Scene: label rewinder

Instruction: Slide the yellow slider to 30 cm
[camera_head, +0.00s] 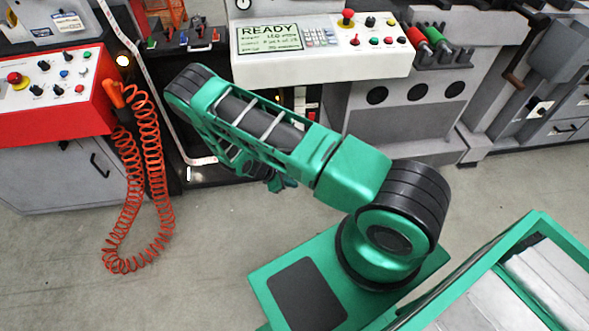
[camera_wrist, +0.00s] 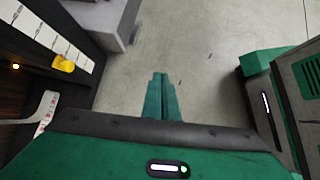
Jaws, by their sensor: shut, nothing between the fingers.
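In the wrist view the yellow slider (camera_wrist: 63,63) sits on the lower edge of a white scale (camera_wrist: 38,33) with dark tick marks, at the upper left. The numbers on the scale are too small to read. My gripper (camera_wrist: 161,76) is shut and empty, its green fingers together over the grey floor. It is to the right of the slider, apart from it. In the head view my arm covers the middle of the machine, and I cannot make out the slider or scale there.
The machine's white panel (camera_head: 390,58) has a READY screen (camera_head: 270,38) and buttons. A red control box (camera_head: 82,108) with a coiled orange hose (camera_head: 155,190) stands at the left. A white label strip (camera_wrist: 42,108) runs below the slider. Open floor (camera_head: 60,260) lies in front.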

